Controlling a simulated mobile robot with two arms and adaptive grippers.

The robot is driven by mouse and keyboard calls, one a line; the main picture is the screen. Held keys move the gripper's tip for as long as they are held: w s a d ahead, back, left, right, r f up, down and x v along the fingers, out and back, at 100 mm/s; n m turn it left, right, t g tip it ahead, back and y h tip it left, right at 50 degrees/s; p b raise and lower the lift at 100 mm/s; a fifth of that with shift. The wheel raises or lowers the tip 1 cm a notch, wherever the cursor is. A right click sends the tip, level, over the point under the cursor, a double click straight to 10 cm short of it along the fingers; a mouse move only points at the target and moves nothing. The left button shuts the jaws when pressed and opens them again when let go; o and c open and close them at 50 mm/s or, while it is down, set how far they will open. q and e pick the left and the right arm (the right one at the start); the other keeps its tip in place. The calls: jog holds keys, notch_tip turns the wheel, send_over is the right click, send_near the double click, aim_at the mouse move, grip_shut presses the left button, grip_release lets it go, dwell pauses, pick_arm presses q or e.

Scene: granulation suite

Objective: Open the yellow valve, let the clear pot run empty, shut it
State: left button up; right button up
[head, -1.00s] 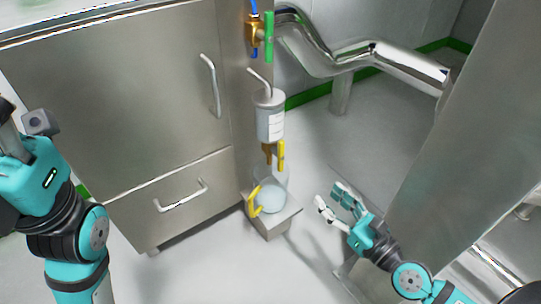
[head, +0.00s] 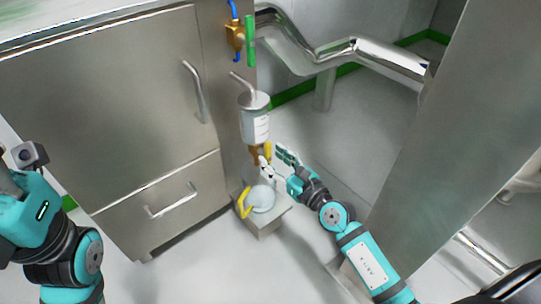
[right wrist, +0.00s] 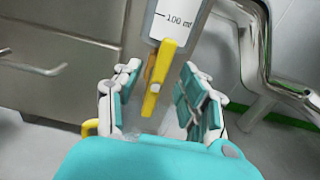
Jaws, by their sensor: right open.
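The clear pot (head: 255,122), a lidded cylinder with a white label, hangs beside the steel cabinet; its label also shows in the right wrist view (right wrist: 178,20). Below it is a brass outlet with the yellow valve handle (head: 268,152), which points down. My right gripper (head: 275,160) is open at the handle. In the right wrist view the yellow handle (right wrist: 158,80) lies between the open fingers, with gaps on both sides. The pot's liquid level cannot be made out. My left arm is at the left edge; its fingers are not visible.
A clear jug (head: 262,198) with a yellow handle stands under the outlet on a steel block (head: 268,225), partly hidden by my right gripper. Above is a brass valve with a green handle (head: 250,40). A steel pipe (head: 375,55) runs behind right. Open floor lies in front.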

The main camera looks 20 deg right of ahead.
jog(key=shift+x, duration=0.85)
jog(key=shift+c, duration=0.3)
grip_shut()
